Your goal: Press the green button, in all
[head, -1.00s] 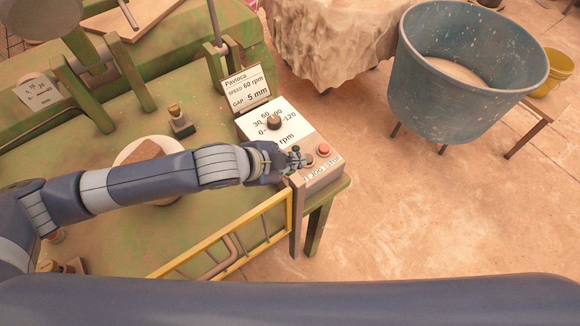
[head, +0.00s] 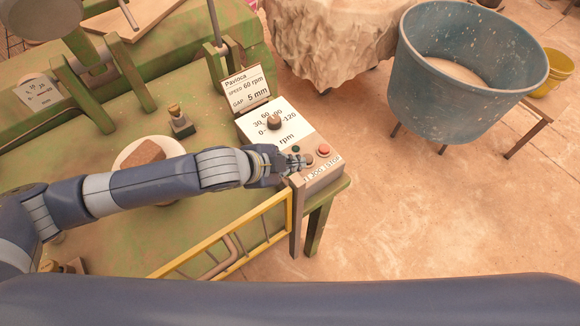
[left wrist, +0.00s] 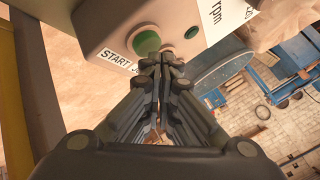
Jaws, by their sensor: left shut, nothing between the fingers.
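The control box (head: 322,176) stands at the table's right corner. In the left wrist view the green button (left wrist: 147,43) sits on its panel above the word START. In the head view my left gripper (head: 299,161) covers that spot. A smaller dark green round piece (head: 296,149) shows just behind the fingers, and also in the wrist view (left wrist: 191,32). My left gripper is shut and empty, its tips (left wrist: 161,60) close beside the green button and partly over a brownish button. I cannot tell whether the tips touch the panel. My right gripper is out of view.
A red button (head: 323,149) is right of the fingers. A dial (head: 273,122) and a sign reading 60 rpm and 5 mm (head: 247,87) stand behind. A yellow rail (head: 226,236) lies in front. A blue tub (head: 440,105) stands to the right.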

